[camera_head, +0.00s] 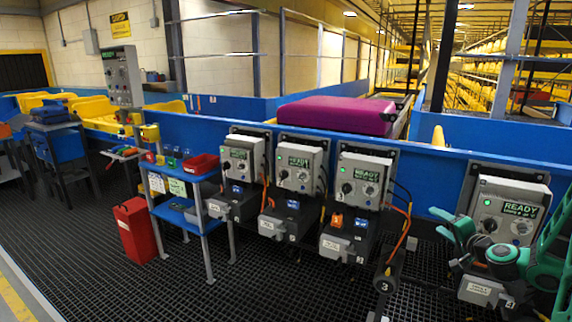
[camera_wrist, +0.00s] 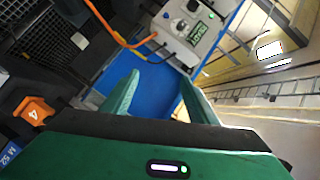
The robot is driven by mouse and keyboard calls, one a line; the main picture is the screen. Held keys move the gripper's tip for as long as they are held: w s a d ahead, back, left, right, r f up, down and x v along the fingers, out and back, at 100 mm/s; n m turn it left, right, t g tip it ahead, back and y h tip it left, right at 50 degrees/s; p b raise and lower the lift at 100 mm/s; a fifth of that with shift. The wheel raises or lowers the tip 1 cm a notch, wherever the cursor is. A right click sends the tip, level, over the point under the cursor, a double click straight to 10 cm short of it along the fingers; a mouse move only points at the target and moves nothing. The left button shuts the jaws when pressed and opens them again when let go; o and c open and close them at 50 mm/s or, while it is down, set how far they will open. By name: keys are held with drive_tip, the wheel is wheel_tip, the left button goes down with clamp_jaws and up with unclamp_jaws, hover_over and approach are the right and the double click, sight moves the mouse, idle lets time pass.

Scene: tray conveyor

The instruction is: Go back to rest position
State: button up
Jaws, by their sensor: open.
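My gripper (camera_wrist: 160,98) is open and empty in the wrist view, its two green fingers apart with nothing between them. The fingers show in front of a blue panel (camera_wrist: 158,82). A grey control box (camera_wrist: 196,32) with a green READY screen is beyond them. In the head view my green arm is at the right edge, in front of the rightmost control box (camera_head: 503,215), and partly covers it.
More control boxes (camera_head: 297,172) line the blue conveyor wall. A purple case (camera_head: 338,114) lies on the conveyor. A blue stand (camera_head: 183,216) with a red bin (camera_head: 201,164) and a red container (camera_head: 135,230) are at left. An orange block (camera_wrist: 36,110) marked 4 shows in the wrist view.

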drive_tip(key=s+a+n+g+y, duration=0.2)
drive_tip(key=s+a+n+g, duration=0.5)
drive_tip(key=s+a, duration=0.4)
drive_tip(key=s+a+r+g, duration=0.1)
drive_tip(key=s+r+g, duration=0.1)
drive_tip(key=s, duration=0.9)
drive_tip(key=s+a+r+g+h, duration=0.1)
drive_tip(key=s+g, duration=0.3)
drive_tip(key=s, duration=0.7)
drive_tip(key=s+a+r+m+g+h, duration=0.1)
drive_tip(key=s+r+g, duration=0.2)
drive_tip(key=s, duration=0.9)
drive_tip(key=shift+r, duration=0.25)
